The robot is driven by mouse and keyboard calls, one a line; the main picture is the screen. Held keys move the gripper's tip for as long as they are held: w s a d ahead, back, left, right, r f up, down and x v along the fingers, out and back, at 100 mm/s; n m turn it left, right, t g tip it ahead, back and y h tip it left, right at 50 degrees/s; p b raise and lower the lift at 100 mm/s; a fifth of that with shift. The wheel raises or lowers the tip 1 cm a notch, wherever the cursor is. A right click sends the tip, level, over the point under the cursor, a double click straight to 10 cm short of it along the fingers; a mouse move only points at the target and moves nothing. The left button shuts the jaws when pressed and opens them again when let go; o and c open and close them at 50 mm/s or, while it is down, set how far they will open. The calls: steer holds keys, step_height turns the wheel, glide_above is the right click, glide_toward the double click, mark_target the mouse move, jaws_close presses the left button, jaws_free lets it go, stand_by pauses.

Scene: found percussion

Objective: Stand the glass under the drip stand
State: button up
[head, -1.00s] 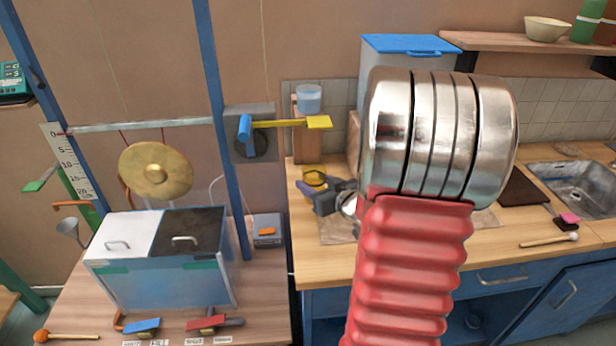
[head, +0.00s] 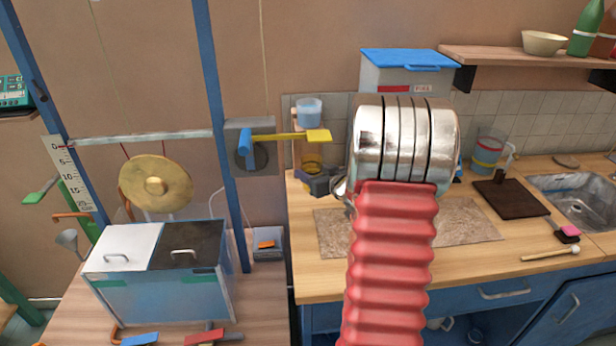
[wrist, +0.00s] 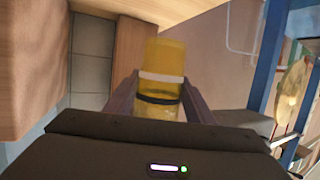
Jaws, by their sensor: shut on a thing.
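The glass is amber and see-through. In the head view the glass (head: 312,157) is upright near the counter's left back corner, just in front of the wooden drip stand (head: 297,150). A pale blue clear cup (head: 309,108) sits on top of the stand. My gripper (head: 318,182) is shut on the glass from the right; my arm hides part of it. In the wrist view the glass (wrist: 161,85), with a white and a black band, is between my fingers. I cannot tell whether its base touches anything.
A yellow bar (head: 290,137) on a blue pivot reaches in front of the stand. A blue-lidded bin (head: 408,70) is behind my arm. A blue post (head: 222,150) and gong (head: 156,184) are left. A stone-coloured mat (head: 465,222) lies on the counter (head: 400,272).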

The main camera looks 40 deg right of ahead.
mark_target(309, 163)
steer(key=w+d, duration=0.1)
steer(key=w, duration=0.1)
steer(key=w+d, duration=0.3)
steer(key=w, duration=0.1)
steer(key=shift+w+d, duration=0.2)
step_height(309, 163, down, 2)
steer(key=shift+w, duration=0.1)
steer(key=shift+f, duration=0.55)
steer(key=shift+f, duration=0.1)
step_height(309, 163, down, 3)
steer(key=shift+r, duration=0.1)
steer(key=shift+w+d+f, duration=0.15)
steer(key=shift+d+f, duration=0.05)
steer(key=shift+f, duration=0.2)
steer(key=shift+f, duration=0.1)
steer(key=o, duration=1.3)
